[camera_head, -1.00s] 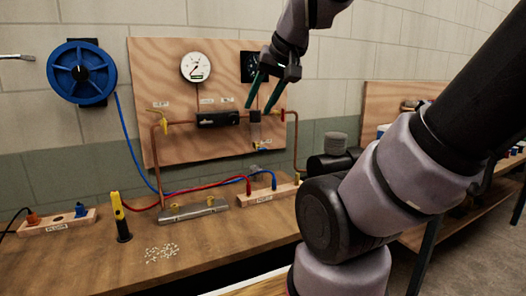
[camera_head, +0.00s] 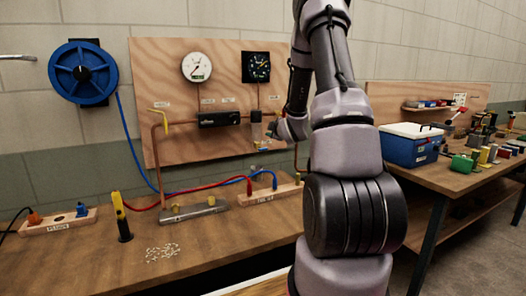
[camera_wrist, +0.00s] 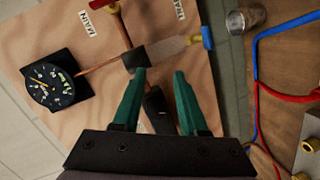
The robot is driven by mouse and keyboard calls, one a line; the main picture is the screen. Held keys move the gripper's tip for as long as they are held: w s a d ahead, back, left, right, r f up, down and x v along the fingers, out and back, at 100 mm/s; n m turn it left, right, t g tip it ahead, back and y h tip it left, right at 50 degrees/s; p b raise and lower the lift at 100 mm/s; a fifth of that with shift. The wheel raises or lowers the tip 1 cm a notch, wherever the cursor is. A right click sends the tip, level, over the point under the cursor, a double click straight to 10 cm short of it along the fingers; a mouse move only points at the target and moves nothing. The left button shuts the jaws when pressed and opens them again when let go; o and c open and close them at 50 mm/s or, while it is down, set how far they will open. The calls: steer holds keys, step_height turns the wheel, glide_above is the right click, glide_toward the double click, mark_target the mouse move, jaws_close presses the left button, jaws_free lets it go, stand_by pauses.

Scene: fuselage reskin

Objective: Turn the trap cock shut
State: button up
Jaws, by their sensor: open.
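The trap (camera_head: 256,131) hangs from the pipe on the plywood board, with a clear bowl below its dark head. In the wrist view its bowl (camera_wrist: 167,49) lies sideways, and the small cock with a blue handle (camera_wrist: 207,37) and brass body sits at its lower end. The blue cock (camera_head: 263,149) is tiny in the head view. My gripper (camera_wrist: 158,72) is open, with its green fingers spread. The trap appears just beyond the fingertips, and the cock lies to their upper right. Nothing is held. In the head view my wrist hides most of the fingers.
A black regulator block (camera_wrist: 157,110) shows between my fingers. A square dial gauge (camera_wrist: 49,85) is at the left. Copper pipe and a brass-yellow valve (camera_wrist: 109,7) are near the top. A metal cup (camera_wrist: 246,17) and red and blue hoses (camera_wrist: 256,85) are at the right.

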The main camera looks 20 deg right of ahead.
mark_target(263, 149)
step_height(263, 149, down, 12)
steer(key=d+n+t+y, duration=0.1)
steer(key=n+t+y, duration=0.15)
steer(key=n, duration=0.35)
steer(key=w, duration=1)
steer(key=shift+w, duration=0.2)
steer(key=shift+c, duration=0.3)
jaws_close()
